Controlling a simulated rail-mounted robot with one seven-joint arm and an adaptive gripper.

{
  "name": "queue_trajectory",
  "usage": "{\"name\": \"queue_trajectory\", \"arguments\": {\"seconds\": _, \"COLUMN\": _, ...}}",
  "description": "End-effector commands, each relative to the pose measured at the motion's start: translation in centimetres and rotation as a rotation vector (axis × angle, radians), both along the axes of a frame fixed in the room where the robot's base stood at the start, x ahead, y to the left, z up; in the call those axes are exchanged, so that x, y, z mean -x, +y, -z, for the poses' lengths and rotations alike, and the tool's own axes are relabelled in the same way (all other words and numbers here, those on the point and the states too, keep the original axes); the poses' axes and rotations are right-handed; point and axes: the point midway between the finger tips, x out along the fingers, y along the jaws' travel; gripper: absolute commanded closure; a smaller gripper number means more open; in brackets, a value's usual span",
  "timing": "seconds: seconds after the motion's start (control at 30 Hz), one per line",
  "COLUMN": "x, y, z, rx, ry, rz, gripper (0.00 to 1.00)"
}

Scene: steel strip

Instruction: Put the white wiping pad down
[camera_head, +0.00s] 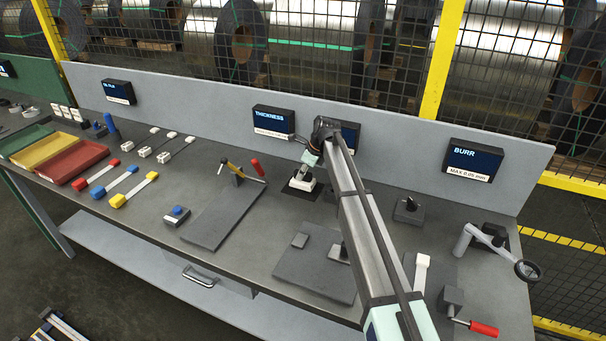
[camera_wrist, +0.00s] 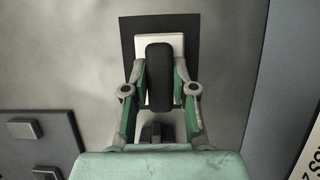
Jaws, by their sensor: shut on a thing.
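The white wiping pad (camera_head: 301,183) has a white block base and a dark, rounded handle. In the wrist view the white base (camera_wrist: 143,46) shows under the black handle, between the green fingers. My gripper (camera_head: 311,165) points down and is shut on the handle; the fingers (camera_wrist: 160,82) sit on both sides of it. The pad is over a dark square mat (camera_head: 313,193), which also shows around the pad in the wrist view (camera_wrist: 128,32). I cannot tell whether the pad's underside touches the mat. My arm hides part of the bench behind it.
The THICKNESS display (camera_head: 273,121) stands behind the pad at the bench's back panel. A grey plate with a hinged tool (camera_head: 222,212) lies to the left, and a grey plate with small blocks (camera_head: 305,270) lies in front. Red, yellow and green trays are far left.

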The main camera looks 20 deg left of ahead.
Motion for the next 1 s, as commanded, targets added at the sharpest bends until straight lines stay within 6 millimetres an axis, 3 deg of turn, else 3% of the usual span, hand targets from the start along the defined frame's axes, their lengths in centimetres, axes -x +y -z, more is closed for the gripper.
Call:
{"name": "queue_trajectory", "arguments": {"seconds": 0.13, "x": 0.0, "y": 0.0, "z": 1.2, "rx": -0.001, "ry": -0.001, "rz": 0.000, "gripper": 1.00}}
{"name": "queue_trajectory", "arguments": {"seconds": 0.47, "x": 0.0, "y": 0.0, "z": 1.5, "rx": -0.001, "ry": 0.000, "rz": 0.000, "gripper": 1.00}}
{"name": "queue_trajectory", "arguments": {"seconds": 0.5, "x": 0.0, "y": 0.0, "z": 1.6, "rx": 0.000, "ry": 0.000, "rz": 0.000, "gripper": 0.70}}
{"name": "queue_trajectory", "arguments": {"seconds": 0.57, "x": 0.0, "y": 0.0, "z": 1.6, "rx": 0.000, "ry": 0.000, "rz": 0.000, "gripper": 0.49}}
{"name": "queue_trajectory", "arguments": {"seconds": 1.0, "x": 0.0, "y": -0.1, "z": 0.9, "rx": -0.001, "ry": -0.002, "rz": 0.001, "gripper": 0.49}}
